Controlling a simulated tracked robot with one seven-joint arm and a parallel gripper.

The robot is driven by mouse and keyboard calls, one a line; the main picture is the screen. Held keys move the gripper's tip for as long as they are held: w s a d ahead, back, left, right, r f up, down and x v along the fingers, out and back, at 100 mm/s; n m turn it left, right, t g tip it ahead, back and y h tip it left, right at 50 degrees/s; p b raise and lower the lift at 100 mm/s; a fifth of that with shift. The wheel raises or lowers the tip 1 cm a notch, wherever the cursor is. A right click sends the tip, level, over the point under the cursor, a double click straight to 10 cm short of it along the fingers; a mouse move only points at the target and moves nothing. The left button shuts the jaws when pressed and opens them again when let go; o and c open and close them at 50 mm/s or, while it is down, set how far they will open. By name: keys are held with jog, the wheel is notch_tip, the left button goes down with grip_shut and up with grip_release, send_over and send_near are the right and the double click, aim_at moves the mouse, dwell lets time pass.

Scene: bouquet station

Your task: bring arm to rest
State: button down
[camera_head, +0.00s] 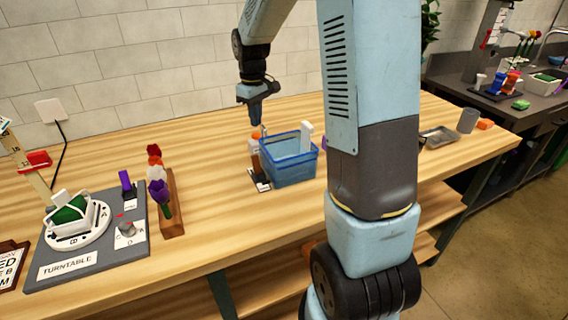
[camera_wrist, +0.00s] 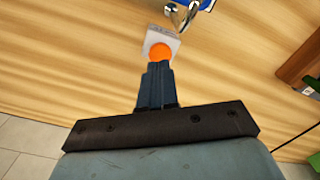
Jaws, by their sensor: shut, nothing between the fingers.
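My gripper (camera_head: 257,118) is shut and empty, pointing down above the wooden table (camera_head: 225,211). In the head view it hangs close above an orange-topped item (camera_head: 255,135) at the left side of a blue bin (camera_head: 291,172). In the wrist view my gripper (camera_wrist: 158,70) points toward an orange round top (camera_wrist: 160,53) on a pale base (camera_wrist: 162,36). I cannot tell how wide the gap to it is. My forearm crosses the middle of the head view and hides part of the table.
A turntable board (camera_head: 90,262) with a white basket (camera_head: 75,214) is at the left. A wooden flower rack (camera_head: 172,208) stands beside it. A metal tray (camera_head: 439,137) and a grey cup (camera_head: 467,121) are at the right. The table between rack and bin is clear.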

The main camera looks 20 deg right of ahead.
jog(key=shift+s+r, duration=0.1)
jog(key=shift+r, duration=0.05)
jog(key=s+r+m+t, duration=0.3)
jog(key=s+r, duration=0.8)
jog(key=s, duration=0.3)
jog(key=s+a+r+m+t, duration=0.1)
jog(key=s+r+m+t, duration=0.1)
jog(key=s, duration=1.2)
jog(key=shift+s+r+m+t, duration=0.3)
jog(key=shift+s+r+m, duration=0.1)
jog(key=shift+r+m, duration=0.15)
